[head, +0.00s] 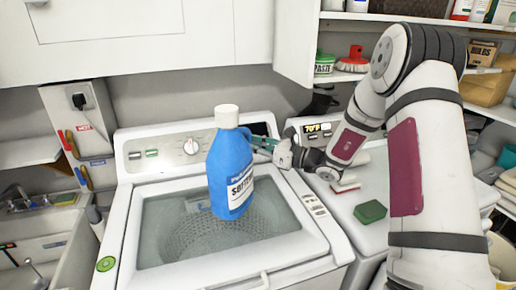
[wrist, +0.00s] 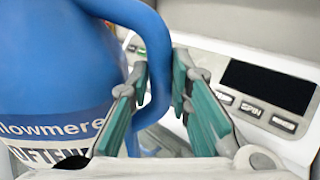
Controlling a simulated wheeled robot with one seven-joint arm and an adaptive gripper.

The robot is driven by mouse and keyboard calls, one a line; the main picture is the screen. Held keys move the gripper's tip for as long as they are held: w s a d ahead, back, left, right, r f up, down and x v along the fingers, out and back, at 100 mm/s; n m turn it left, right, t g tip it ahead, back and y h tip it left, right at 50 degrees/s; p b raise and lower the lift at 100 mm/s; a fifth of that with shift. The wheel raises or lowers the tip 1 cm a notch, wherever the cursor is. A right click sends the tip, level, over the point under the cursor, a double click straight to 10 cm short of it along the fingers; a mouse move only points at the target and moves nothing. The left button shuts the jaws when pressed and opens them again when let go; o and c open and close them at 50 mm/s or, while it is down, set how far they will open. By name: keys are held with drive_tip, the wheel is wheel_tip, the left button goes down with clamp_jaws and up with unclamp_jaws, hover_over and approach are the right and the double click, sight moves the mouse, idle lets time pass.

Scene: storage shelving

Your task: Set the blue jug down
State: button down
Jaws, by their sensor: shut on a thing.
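The blue jug (head: 230,163), with a white cap and a white label, is held upright in the air in front of the washer's control panel in the head view. My gripper (head: 262,143) reaches it from the right and is shut on its handle. In the wrist view the jug's body (wrist: 60,60) fills the left side. The teal finger pads of my gripper (wrist: 160,95) sit on either side of the blue handle. The jug's base appears over the washer's lid window in the head view; I cannot tell its height above it.
The top-loading washer (head: 130,205) stands below the jug. A white machine (head: 340,205) to its right carries a green sponge (head: 370,211) and a red-and-white brush (head: 345,186). A sink (head: 40,225) is at the left. An upper shelf (head: 390,17) and cabinet (head: 110,40) hang above.

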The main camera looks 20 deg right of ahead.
drive_tip(key=shift+w+a+r, duration=0.2)
drive_tip(key=shift+w, duration=0.15)
drive_tip(key=shift+w+f, duration=0.1)
drive_tip(key=shift+f, duration=0.25)
drive_tip(key=shift+f+p, duration=0.35)
drive_tip(key=shift+f, duration=1.05)
drive_tip(key=c, duration=1.9)
unclamp_jaws()
drive_tip(key=shift+f, duration=0.3)
drive_tip(key=o, duration=0.4)
drive_tip(key=shift+o, duration=0.2)
drive_tip(key=shift+r, duration=0.1)
